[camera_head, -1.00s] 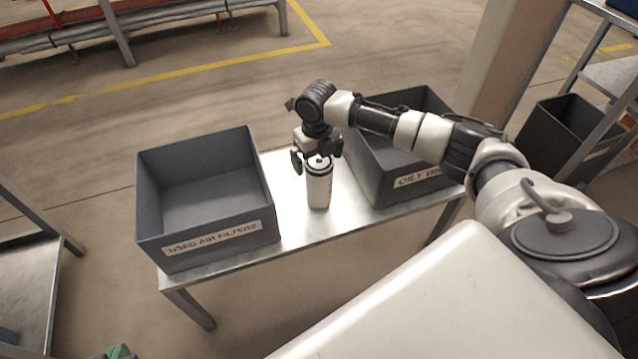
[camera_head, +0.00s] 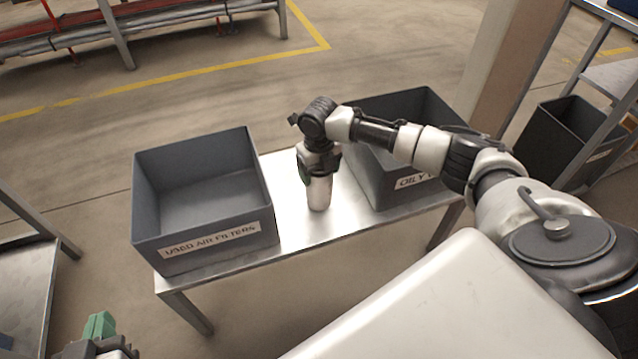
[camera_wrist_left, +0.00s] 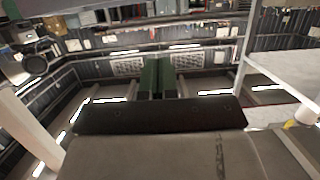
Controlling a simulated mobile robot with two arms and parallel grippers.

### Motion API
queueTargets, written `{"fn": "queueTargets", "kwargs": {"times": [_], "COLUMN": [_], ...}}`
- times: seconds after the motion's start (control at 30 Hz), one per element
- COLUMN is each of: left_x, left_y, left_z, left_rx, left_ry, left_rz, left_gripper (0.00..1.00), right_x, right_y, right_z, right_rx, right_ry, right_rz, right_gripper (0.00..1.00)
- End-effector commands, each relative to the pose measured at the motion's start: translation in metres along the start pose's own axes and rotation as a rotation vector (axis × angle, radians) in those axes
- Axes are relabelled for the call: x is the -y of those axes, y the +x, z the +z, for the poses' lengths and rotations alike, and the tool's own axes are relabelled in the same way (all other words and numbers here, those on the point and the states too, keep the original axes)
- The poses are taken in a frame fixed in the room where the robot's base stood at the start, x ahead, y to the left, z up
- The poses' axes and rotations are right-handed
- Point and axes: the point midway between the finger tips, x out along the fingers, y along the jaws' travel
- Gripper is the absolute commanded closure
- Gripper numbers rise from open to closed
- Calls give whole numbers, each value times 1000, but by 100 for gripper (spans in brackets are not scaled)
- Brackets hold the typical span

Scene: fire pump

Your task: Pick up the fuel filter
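The fuel filter, a pale upright cylinder (camera_head: 319,195), stands on the metal table between two grey bins. Its upper part is hidden by my right gripper (camera_head: 318,178), which has come down over it from above. One green finger pad lies along its left side; I cannot tell whether the fingers press on it. My left gripper (camera_head: 98,335) is at the bottom left of the head view, away from the table. In the left wrist view its two green fingers (camera_wrist_left: 156,78) are side by side, shut and empty.
The metal table (camera_head: 300,228) holds a grey bin labelled "USED AIR FILTERS" (camera_head: 205,245) on the left and a second grey bin labelled "OILY..." (camera_head: 385,185) close on the right. Another dark bin (camera_head: 560,140) stands at the far right. A metal table (camera_head: 25,270) is at the left edge.

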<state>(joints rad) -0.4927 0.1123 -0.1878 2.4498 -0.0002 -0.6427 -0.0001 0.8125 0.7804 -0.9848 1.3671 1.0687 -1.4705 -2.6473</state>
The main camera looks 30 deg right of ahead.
Motion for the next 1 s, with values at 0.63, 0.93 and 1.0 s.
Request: {"fn": "queueTargets", "kwargs": {"times": [0.63,0.93,1.0], "left_x": [0,5,7], "left_y": [0,-12,-18], "left_z": [0,28,37], "left_rx": [11,227,310], "left_ry": [0,0,-1], "left_rz": [-1,-12,-18], "left_gripper": [100,100,100], "right_x": [0,0,0], "right_y": [-4,-31,-42], "right_z": [1,1,1], "right_rx": [3,4,4], "right_ry": [1,1,1], "right_rz": [1,2,2], "right_gripper": [95,95,95]}}
